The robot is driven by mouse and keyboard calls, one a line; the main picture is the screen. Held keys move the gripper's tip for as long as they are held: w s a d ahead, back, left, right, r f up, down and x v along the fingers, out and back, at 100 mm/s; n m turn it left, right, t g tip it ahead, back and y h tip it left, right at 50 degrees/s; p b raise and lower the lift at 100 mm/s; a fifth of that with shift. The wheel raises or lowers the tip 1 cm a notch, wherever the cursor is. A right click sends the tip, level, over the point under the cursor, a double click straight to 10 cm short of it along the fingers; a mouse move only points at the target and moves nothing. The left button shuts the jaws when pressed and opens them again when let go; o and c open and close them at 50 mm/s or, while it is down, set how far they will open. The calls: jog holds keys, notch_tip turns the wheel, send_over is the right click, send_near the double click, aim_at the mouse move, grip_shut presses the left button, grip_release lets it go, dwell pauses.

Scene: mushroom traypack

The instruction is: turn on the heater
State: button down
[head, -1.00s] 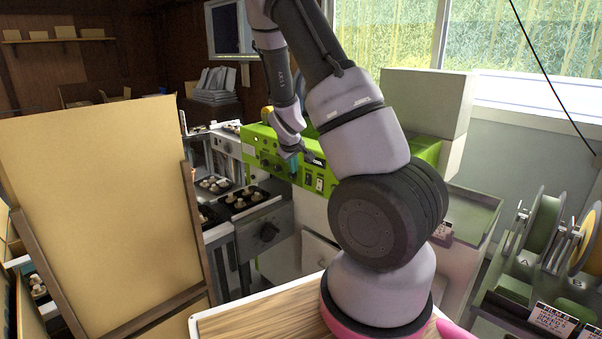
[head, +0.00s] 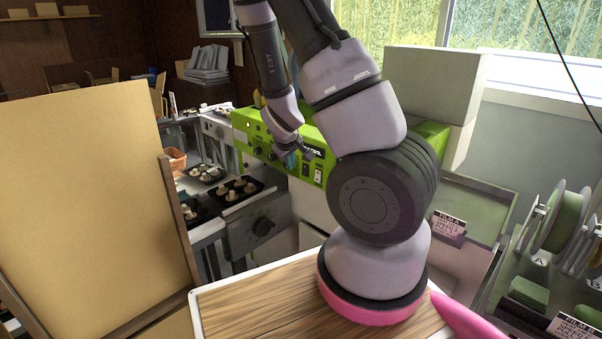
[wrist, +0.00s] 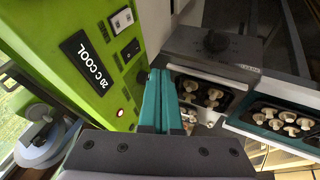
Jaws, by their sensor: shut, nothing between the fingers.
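The green machine (head: 255,130) carries a control panel, likely the heater, though no mark says so. In the wrist view its green face (wrist: 85,75) fills the left side, with a black label reading "20 C COOL" (wrist: 87,62). Two rocker switches, one (wrist: 122,20) above another (wrist: 130,50), sit beside a dark knob (wrist: 142,76). A small indicator light (wrist: 120,112) glows. My gripper (wrist: 157,85) has teal fingers pressed together with nothing between them, close to the panel's edge near the knob. In the head view my gripper (head: 291,160) is in front of the panel; contact cannot be told.
A large tan board (head: 80,190) stands at left. A wooden tabletop (head: 250,305) is by my arm's base. Spools (head: 560,220) stand at right.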

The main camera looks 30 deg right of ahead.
aim_at(303, 173)
jog(key=shift+w+d+f, duration=0.9)
jog(key=shift+d+f, duration=0.1)
jog(key=shift+f, duration=0.2)
jog(key=shift+w+d+f, duration=0.9)
jog(key=shift+d+f, duration=0.15)
jog(key=shift+f, duration=0.2)
jog(key=shift+w+d+f, duration=0.9)
jog(key=shift+d+f, duration=0.1)
jog(key=shift+f, duration=0.2)
jog(key=shift+w+d+f, duration=0.1)
jog(key=shift+d, duration=0.15)
jog(key=shift+r, duration=0.2)
jog(key=shift+r, duration=0.65)
